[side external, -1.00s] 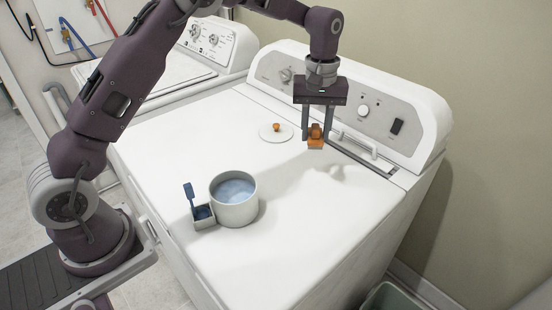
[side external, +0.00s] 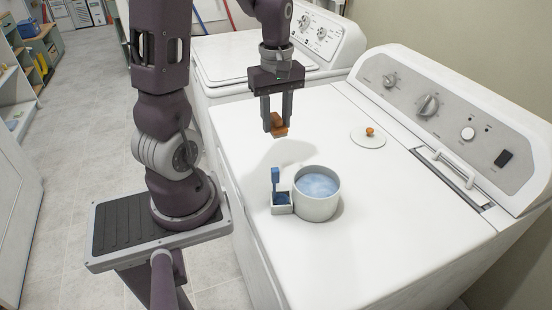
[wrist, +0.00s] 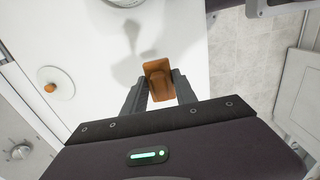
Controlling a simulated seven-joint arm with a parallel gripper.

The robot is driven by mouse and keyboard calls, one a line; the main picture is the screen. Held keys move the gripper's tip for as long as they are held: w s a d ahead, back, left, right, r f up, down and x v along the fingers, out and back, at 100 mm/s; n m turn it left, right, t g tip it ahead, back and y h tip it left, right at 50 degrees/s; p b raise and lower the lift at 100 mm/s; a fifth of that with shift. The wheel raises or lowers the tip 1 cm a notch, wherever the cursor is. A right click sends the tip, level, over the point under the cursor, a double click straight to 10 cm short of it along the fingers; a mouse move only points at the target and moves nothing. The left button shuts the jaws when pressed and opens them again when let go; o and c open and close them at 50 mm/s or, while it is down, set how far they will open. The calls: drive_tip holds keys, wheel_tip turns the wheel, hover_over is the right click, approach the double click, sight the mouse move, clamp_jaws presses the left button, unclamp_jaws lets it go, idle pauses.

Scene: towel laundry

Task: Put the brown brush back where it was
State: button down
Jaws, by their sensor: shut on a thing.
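My gripper (side external: 277,118) is shut on the brown brush (side external: 279,128) and holds it above the white machine top, clear of the surface. The brush is orange-brown and blocky; in the wrist view it shows between the fingers (wrist: 159,80). In the side view it appears above a white pot (side external: 318,205) of bluish water. A small square holder (side external: 282,209) stands against the pot's left side, and a blue brush (side external: 275,181) stands upright in it.
A round white lid (side external: 368,139) with an orange knob lies near the control panel (side external: 440,110). A second white machine (side external: 250,60) stands behind. The white top (side external: 400,220) right of the pot is clear.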

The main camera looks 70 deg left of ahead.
sight(277, 117)
wheel_tip(277, 117, down, 9)
drive_tip(key=shift+f, duration=0.1)
drive_tip(key=c, duration=1)
unclamp_jaws()
drive_tip(key=shift+f, duration=0.1)
drive_tip(key=shift+o, duration=0.2)
drive_tip(key=r, duration=1.2)
drive_tip(key=shift+d+r, duration=0.2)
drive_tip(key=s+d+r+m+t, duration=0.2)
drive_tip(key=s+d+r+m, duration=0.2)
drive_tip(key=d+m, duration=0.4)
drive_tip(key=s+d+r+m+t, duration=0.3)
drive_tip(key=s+d+r+m, duration=0.1)
drive_tip(key=d+m, duration=0.5)
drive_tip(key=shift+s+r+m+t, duration=0.3)
drive_tip(key=shift+s+r+m, duration=0.1)
drive_tip(key=shift+s+m, duration=0.1)
